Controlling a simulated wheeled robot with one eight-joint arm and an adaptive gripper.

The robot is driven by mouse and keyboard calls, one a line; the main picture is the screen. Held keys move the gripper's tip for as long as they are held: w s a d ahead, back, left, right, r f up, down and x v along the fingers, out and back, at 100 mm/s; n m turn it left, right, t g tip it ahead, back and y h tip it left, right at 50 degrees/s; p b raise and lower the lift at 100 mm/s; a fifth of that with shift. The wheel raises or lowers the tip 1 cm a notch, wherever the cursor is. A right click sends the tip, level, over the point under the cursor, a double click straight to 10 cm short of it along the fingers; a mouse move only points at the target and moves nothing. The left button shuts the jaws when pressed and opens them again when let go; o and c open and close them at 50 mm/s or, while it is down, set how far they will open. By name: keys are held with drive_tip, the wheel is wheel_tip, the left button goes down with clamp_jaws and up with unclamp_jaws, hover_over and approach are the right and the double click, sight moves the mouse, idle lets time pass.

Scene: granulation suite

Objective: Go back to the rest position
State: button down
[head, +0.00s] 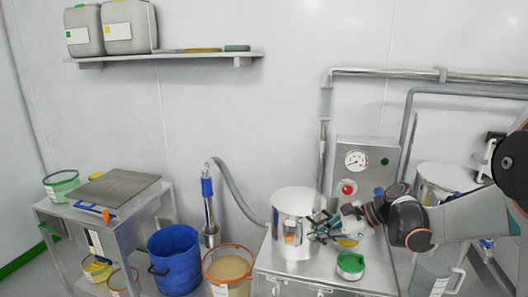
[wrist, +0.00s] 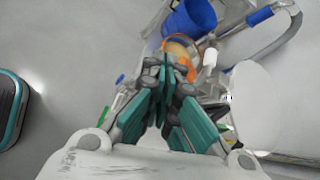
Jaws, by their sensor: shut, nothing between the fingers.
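My gripper (head: 318,227) is at the end of my arm, which reaches in from the right over the steel bench.
The bench (head: 325,272) carries a green-lidded jar (head: 350,265) and a gauge panel (head: 366,165) behind. Left stand a blue bucket (head: 174,262), an orange-rimmed bucket (head: 229,270) and a trolley (head: 72,215). A shelf (head: 200,55) holds two canisters (head: 128,27). Pipes run along the wall.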

drive_tip(key=s+a+r+n+t+h, duration=0.1)
drive_tip(key=s+r+n+h, duration=0.25)
drive_tip(key=s, duration=0.45)
drive_tip(key=s+r+n+h, duration=0.2)
drive_tip(key=s+n, duration=0.3)
drive_tip(key=s, duration=0.3)
drive_tip(key=s+d+f+n+t+h, duration=0.2)
drive_tip(key=s+d+n+h, duration=0.2)
drive_tip(key=s+n, duration=0.5)
drive_tip(key=shift+s+d+t+b, duration=0.35)
drive_tip(key=shift+s+d, duration=0.55)
drive_tip(key=shift+s, duration=0.35)
drive_tip(key=c, duration=2.4)
unclamp_jaws()
